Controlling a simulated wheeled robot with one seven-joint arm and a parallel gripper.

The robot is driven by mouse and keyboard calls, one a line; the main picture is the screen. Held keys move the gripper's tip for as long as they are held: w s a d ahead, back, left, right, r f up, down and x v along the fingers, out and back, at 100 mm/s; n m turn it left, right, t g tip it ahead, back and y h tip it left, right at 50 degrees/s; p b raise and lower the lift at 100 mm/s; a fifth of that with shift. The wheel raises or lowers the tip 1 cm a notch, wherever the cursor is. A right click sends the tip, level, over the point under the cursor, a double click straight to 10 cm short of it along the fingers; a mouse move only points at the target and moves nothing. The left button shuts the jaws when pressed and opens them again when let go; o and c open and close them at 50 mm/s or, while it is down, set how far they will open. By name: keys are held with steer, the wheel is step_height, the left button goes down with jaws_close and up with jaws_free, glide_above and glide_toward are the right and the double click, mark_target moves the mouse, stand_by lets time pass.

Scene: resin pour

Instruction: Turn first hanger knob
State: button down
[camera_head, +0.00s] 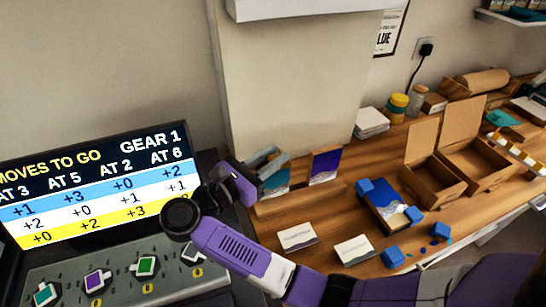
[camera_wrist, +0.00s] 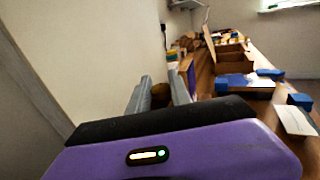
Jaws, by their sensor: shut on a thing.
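A grey panel (camera_head: 122,296) at lower left carries several square knobs in a row: a teal one (camera_head: 45,293), a purple one (camera_head: 97,281), a green one (camera_head: 146,266), and one (camera_head: 192,254) partly hidden by my arm. I cannot tell which is the first hanger knob. My gripper (camera_head: 268,163) is above and right of the panel, apart from the knobs. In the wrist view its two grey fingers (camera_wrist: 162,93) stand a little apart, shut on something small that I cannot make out.
A screen (camera_head: 95,185) behind the panel reads "MOVES TO GO" and "GEAR 1". The wooden bench (camera_head: 345,205) holds blue-cornered frames (camera_head: 385,205), white cards (camera_head: 297,236), open cardboard boxes (camera_head: 435,180) and jars (camera_head: 397,106). A white box (camera_head: 300,8) hangs on the wall above.

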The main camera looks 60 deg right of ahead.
steer(key=c, duration=1.2)
jaws_free()
steer(key=a, duration=0.1)
steer(key=a+b, duration=0.1)
steer(key=shift+w+a+f, duration=0.1)
steer(key=shift+w+a, duration=0.2)
steer(key=shift+w+a+b, duration=0.2)
steer(key=shift+a+b, duration=0.15)
steer(key=shift+a, duration=0.95)
steer(key=shift+w+a+b, duration=0.2)
steer(key=shift+a+b, duration=0.1)
steer(key=shift+a, duration=0.95)
steer(key=shift+o, duration=0.2)
